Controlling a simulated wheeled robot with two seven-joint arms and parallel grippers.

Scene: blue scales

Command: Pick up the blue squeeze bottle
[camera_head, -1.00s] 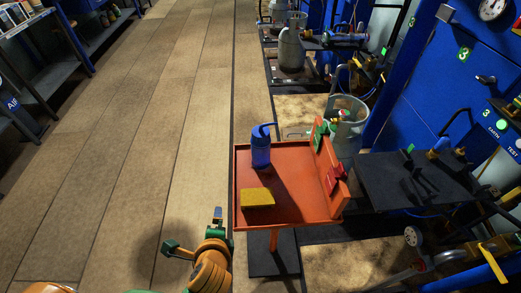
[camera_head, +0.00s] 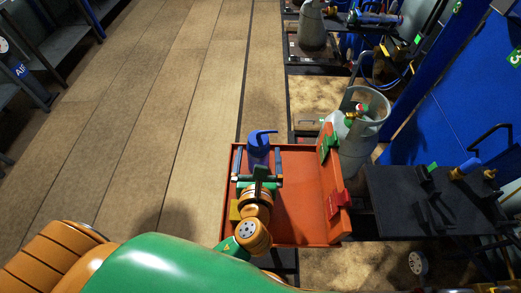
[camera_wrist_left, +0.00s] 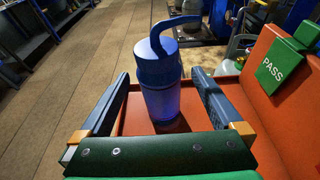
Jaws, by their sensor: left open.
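The blue squeeze bottle (camera_head: 258,146) stands upright near the far end of an orange tray stand (camera_head: 305,215). It has a hooked spout on top. In the left wrist view the bottle (camera_wrist_left: 160,95) stands between the two fingers of my left gripper (camera_wrist_left: 160,76), with a gap on each side. In the head view my left gripper (camera_head: 257,160) is open over the tray, its fingers either side of the bottle's lower part, which it partly hides. My right gripper is not in view.
A red fixture (camera_head: 337,204) and a green PASS sign (camera_wrist_left: 282,65) are on the tray's raised right side. A grey gas cylinder (camera_head: 355,150) stands beyond it. The floor to the left is clear.

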